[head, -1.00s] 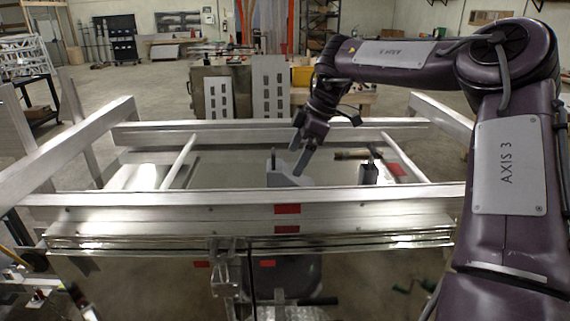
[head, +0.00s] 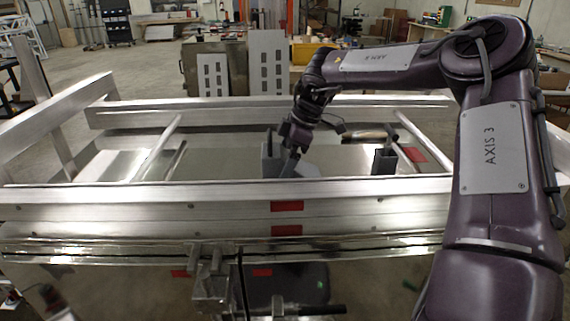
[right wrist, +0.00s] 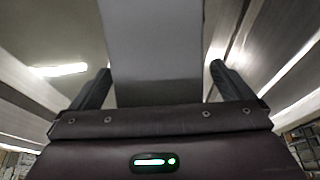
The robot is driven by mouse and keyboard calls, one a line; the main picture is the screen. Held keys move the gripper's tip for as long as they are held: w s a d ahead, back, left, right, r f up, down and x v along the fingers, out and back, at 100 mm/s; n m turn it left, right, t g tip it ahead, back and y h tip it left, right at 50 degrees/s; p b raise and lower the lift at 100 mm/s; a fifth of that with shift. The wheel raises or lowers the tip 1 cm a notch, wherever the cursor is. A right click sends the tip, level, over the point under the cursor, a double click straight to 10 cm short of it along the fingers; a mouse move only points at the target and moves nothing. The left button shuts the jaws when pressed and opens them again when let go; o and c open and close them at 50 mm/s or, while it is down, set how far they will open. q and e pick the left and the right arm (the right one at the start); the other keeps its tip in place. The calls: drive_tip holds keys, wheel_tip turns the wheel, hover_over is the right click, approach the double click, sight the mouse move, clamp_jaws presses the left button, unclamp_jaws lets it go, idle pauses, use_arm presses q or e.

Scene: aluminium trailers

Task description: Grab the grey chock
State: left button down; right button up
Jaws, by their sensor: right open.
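The grey chock (head: 304,170) sits on the trailer bed behind the near rail in the head view, left of a dark block. In the right wrist view a broad grey surface of the chock (right wrist: 155,45) lies between the two fingers. My right gripper (head: 282,152) reaches down over the chock, its fingers partly overlapping it in the head view. In the right wrist view my right gripper (right wrist: 160,70) is open, a finger on each side of the grey surface, with gaps visible. Contact cannot be told. My left gripper is not in view.
The trailer's near rail (head: 150,198) crosses in front of the bed, and a far rail (head: 200,113) closes the back. A dark block (head: 385,161) stands on the bed to the right. Perforated panels (head: 267,65) stand behind the trailer. The bed's left middle is mostly clear.

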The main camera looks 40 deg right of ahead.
sight(282, 150)
drive_tip(key=shift+x, duration=1)
drive_tip(key=shift+w+d+f, duration=0.1)
drive_tip(key=shift+w+f, duration=0.05)
drive_tip(key=c, duration=1.4)
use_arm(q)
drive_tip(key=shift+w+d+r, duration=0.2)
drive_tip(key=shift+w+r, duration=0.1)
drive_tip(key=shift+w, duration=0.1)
